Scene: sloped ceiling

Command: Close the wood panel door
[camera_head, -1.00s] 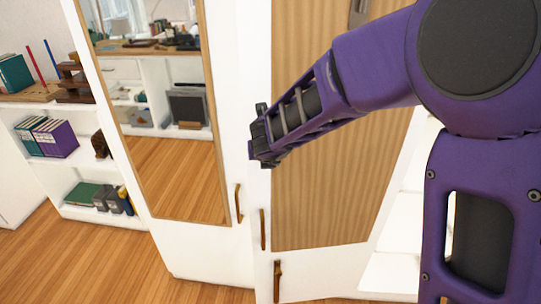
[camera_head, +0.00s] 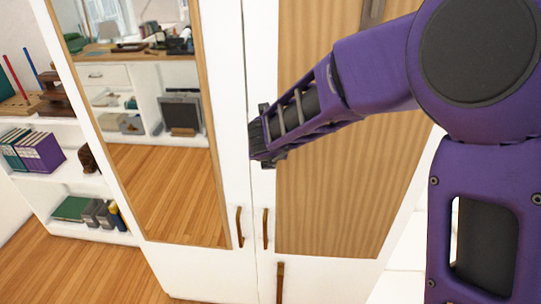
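The wood panel door (camera_head: 340,190) is a white-framed cabinet door with a light wood panel, in the middle of the head view. It stands beside a white door with a mirror (camera_head: 165,190); only a narrow line shows between the two doors. Its brown handle (camera_head: 265,229) is near its left edge. My gripper (camera_head: 258,140) is in front of the upper left part of the door, over its white frame. I cannot tell whether it touches the door. Its fingers are dark and seen from behind, so their opening is hidden. My purple arm covers the door's upper right part.
A white shelf (camera_head: 85,190) with books and small boxes stands at the left. Another brown handle (camera_head: 240,227) is on the mirror door, and one more (camera_head: 280,282) is lower down. Wood floor (camera_head: 80,275) is clear at the lower left.

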